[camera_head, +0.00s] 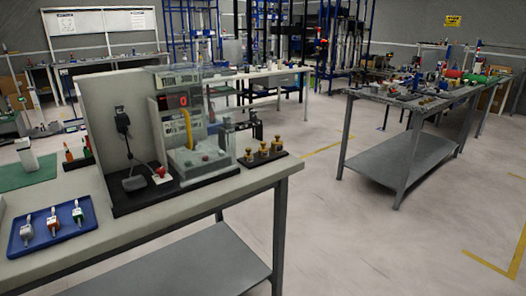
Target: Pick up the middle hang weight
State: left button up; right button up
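Brass hang weights stand upright in a row on a black base (266,161), near the right end of the near table. The middle hang weight (264,149) stands between a left weight (248,155) and a right weight (277,144). They are small in the head view, so fine detail is hard to tell. Neither of my grippers shows in this view.
Left of the weights stands a clear-walled device (206,135) with a red display. A black frame (228,135) stands close beside the weights. A blue tray (88,232) lies at the front left of the near table (150,225). Open floor lies to the right.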

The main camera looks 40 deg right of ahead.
aim_at(264, 152)
jog(key=k, duration=0.5)
jog(key=z, duration=1)
jog(key=i, duration=0.75)
jog(key=u, duration=0.1)
